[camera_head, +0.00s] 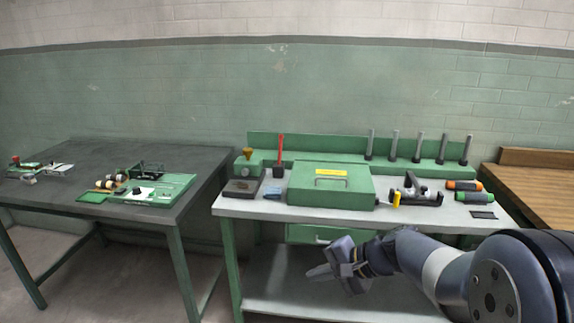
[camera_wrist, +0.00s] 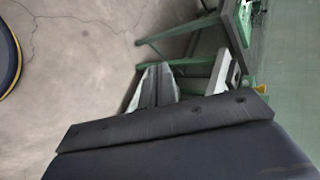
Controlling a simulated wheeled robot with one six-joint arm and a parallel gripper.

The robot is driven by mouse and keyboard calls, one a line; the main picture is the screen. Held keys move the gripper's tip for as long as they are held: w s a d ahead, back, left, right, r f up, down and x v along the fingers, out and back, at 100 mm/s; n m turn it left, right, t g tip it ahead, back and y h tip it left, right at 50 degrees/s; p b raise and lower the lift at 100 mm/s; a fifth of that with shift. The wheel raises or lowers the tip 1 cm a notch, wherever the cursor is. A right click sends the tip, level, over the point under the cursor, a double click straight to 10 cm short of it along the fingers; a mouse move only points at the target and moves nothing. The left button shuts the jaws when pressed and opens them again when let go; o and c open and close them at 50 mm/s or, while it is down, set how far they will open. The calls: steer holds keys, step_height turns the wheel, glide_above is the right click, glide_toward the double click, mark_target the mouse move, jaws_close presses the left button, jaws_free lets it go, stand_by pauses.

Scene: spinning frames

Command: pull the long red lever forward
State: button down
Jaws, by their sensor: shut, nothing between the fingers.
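The long red lever (camera_head: 281,150) stands upright from a dark base (camera_head: 279,171) on the green-framed workbench, left of the green box. My gripper (camera_head: 312,274) is in front of the bench, below the tabletop level in the head view, apart from the lever. Its fingers are shut with nothing between them. In the wrist view the gripper (camera_wrist: 154,88) points toward green bench legs and the floor. I cannot make out the lever in the wrist view.
A green box with a handle (camera_head: 330,187) sits right of the lever; a dark tray (camera_head: 241,188) and blue item (camera_head: 272,192) lie near it. Several grey posts (camera_head: 418,147) stand along the back. A dark table (camera_head: 60,165) is at left, a wooden one (camera_head: 535,185) at right.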

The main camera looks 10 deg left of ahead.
steer(key=w+a+f+m+t+y, duration=0.1)
steer(key=w+a+m+t+y, duration=0.2)
steer(key=w, duration=1.2)
steer(key=shift+w+a+m+y+b, duration=0.3)
steer(key=shift+a+m+y, duration=0.05)
steer(key=shift+m+y, duration=0.15)
